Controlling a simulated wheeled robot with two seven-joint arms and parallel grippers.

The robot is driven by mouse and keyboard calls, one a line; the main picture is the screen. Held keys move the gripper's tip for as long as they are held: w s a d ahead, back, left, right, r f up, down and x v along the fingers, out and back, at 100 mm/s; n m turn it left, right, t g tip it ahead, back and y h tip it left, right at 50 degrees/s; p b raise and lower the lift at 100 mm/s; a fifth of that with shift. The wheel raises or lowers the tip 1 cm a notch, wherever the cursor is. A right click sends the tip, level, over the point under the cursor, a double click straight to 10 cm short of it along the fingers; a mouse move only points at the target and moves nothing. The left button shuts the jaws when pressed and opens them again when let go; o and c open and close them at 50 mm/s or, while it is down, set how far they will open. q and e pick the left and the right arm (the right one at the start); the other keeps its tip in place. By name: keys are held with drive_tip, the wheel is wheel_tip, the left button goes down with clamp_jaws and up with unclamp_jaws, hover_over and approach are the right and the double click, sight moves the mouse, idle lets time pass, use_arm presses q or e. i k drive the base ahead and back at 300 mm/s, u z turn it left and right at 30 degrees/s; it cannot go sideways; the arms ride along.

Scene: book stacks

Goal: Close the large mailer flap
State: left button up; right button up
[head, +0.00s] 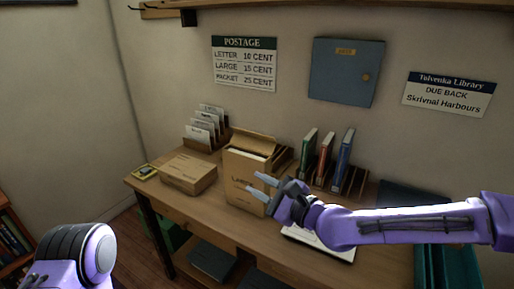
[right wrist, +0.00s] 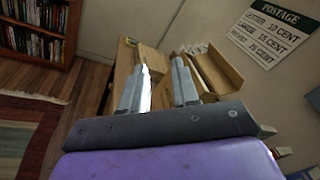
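The large mailer (head: 243,178) is a brown upright packet on the desk, with a label starting with "L" on its front. Its flap (head: 254,142) stands raised and tilted back, and pale contents show in the opening. My right gripper (head: 264,186) is in front of the mailer at its lower right, fingers pointing left and apart; I cannot tell whether it touches. In the right wrist view the two fingers (right wrist: 158,82) are spread with nothing seen between them, and the mailer's flap (right wrist: 220,68) is beyond them on the right. Only part of my left arm shows; its gripper is out of view.
A flat brown box (head: 188,175) lies left of the mailer, with a card rack (head: 206,128) behind. Upright books (head: 326,158) stand to the right in a wooden rack. A white sheet (head: 318,243) lies under my right arm. A blue wall cabinet (head: 345,72) hangs above.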

sight(264, 143)
drive_tip(key=z, duration=0.05)
drive_tip(key=k, duration=1.25)
drive_tip(key=z, duration=0.65)
drive_tip(key=i, duration=0.7)
drive_tip(key=z, duration=0.45)
drive_tip(key=i, duration=0.85)
drive_tip(key=u, duration=0.95)
drive_tip(key=i, duration=0.5)
drive_tip(key=u, duration=0.55)
